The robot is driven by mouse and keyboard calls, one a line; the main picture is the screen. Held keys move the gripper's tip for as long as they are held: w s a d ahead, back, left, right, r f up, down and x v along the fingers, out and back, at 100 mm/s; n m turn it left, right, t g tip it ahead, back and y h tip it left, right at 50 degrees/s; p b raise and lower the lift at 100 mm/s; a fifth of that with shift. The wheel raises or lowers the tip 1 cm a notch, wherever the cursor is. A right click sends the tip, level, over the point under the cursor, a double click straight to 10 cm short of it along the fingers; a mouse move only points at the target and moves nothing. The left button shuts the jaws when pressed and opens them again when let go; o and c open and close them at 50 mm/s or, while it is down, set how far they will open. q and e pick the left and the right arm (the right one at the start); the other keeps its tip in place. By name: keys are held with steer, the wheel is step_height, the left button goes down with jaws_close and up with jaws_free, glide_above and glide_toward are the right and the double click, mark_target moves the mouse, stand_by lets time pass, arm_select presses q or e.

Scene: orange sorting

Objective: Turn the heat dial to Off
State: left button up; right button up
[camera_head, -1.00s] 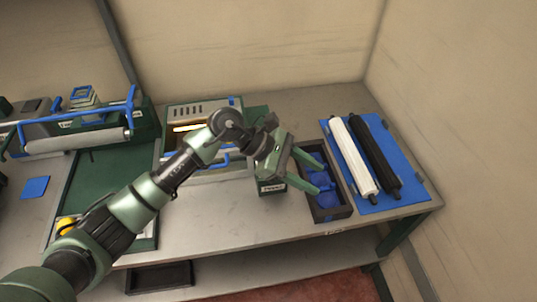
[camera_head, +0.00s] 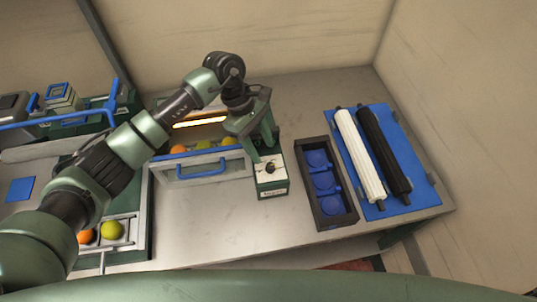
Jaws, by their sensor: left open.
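The heat dial (camera_head: 270,168) is a small dark knob on the white top of a green box (camera_head: 273,189) near the middle of the table. My left gripper (camera_head: 264,153) is open and points down at the box, its fingers just behind the dial in the head view. I cannot tell whether a finger touches the knob. The dial's markings are too small to read. My right gripper is out of view.
Left of the box is a heater with a glowing bar (camera_head: 200,122) and a blue-handled tray (camera_head: 203,171) with several fruits behind it. Right are a black tray with blue cups (camera_head: 333,206) and a blue board (camera_head: 418,203) with two rollers. Bare table lies in front.

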mark_target(270, 165)
arm_select(q)
steer(key=x, duration=0.1)
steer(key=p+x, duration=0.1)
steer(key=shift+s+d+f, duration=0.25)
steer(key=shift+s, duration=0.1)
steer(key=shift+p+x, duration=0.45)
steer(key=shift+x, duration=0.75)
steer(key=shift+w+d+f, duration=0.1)
steer(key=shift+w+f, duration=0.05)
steer(key=shift+f, duration=0.4)
jaws_close()
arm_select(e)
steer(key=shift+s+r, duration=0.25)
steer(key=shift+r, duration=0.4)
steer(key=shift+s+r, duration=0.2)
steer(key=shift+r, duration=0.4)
